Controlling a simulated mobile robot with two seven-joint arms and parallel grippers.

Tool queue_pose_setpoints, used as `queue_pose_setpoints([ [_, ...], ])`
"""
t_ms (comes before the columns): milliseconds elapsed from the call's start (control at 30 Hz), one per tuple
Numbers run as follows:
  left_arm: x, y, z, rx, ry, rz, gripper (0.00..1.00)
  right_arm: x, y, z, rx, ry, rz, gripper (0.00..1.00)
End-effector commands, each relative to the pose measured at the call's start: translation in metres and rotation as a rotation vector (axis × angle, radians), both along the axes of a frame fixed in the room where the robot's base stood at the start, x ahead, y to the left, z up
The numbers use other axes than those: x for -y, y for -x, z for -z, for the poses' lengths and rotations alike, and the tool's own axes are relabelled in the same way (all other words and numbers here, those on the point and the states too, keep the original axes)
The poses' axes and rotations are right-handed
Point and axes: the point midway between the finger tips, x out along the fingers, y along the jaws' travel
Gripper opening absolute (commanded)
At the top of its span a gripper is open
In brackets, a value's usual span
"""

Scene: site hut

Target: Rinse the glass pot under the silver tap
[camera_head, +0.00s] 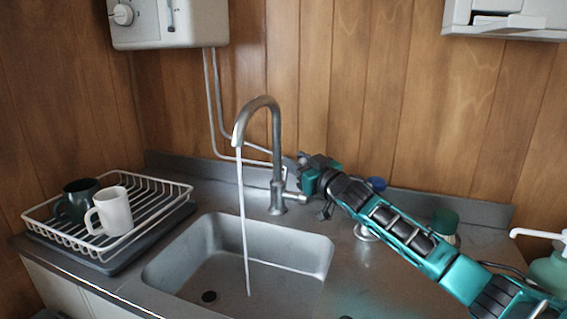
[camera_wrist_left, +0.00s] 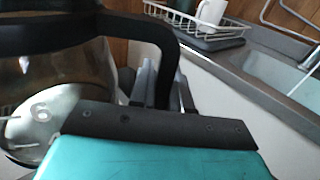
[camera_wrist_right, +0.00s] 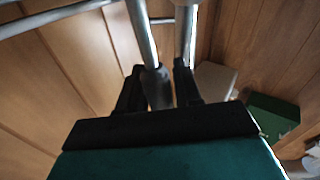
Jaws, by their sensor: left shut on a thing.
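The silver tap (camera_head: 277,150) stands behind the sink, and a thin stream of water (camera_head: 243,220) runs from its spout into the basin. My right gripper (camera_head: 313,186) is beside the tap's base, near its side lever (camera_head: 296,196). In the right wrist view its two fingers (camera_wrist_right: 160,90) are apart, with a metal part between them; contact is unclear. The glass pot (camera_wrist_left: 62,85), with a black handle (camera_wrist_left: 168,62), fills the left of the left wrist view. My left gripper (camera_wrist_left: 165,92) is shut on that handle. Neither shows in the head view.
The sink basin (camera_head: 300,243) is empty apart from the water. A white wire rack (camera_head: 160,194) with a dark mug (camera_head: 77,199) and a white mug (camera_head: 113,211) stands left of it. A soap pump bottle (camera_head: 548,270) is at the far right.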

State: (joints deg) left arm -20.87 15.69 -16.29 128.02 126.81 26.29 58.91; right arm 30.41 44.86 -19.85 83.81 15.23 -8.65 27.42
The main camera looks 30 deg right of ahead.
Motion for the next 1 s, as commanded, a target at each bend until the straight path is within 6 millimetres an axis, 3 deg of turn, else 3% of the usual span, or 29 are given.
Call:
queue_pose_setpoints([
  [267, 0.0, 0.0, -0.001, 0.003, -0.002, 0.0, 0.0, 0.001, 0.012, 0.003, -0.003, 0.0, 0.0, 0.34],
  [1000, 0.0, 0.0, -0.001, 0.003, -0.002, 0.0, 0.0, 0.009, 0.107, 0.009, -0.002, -0.001, 0.0, 0.34],
])
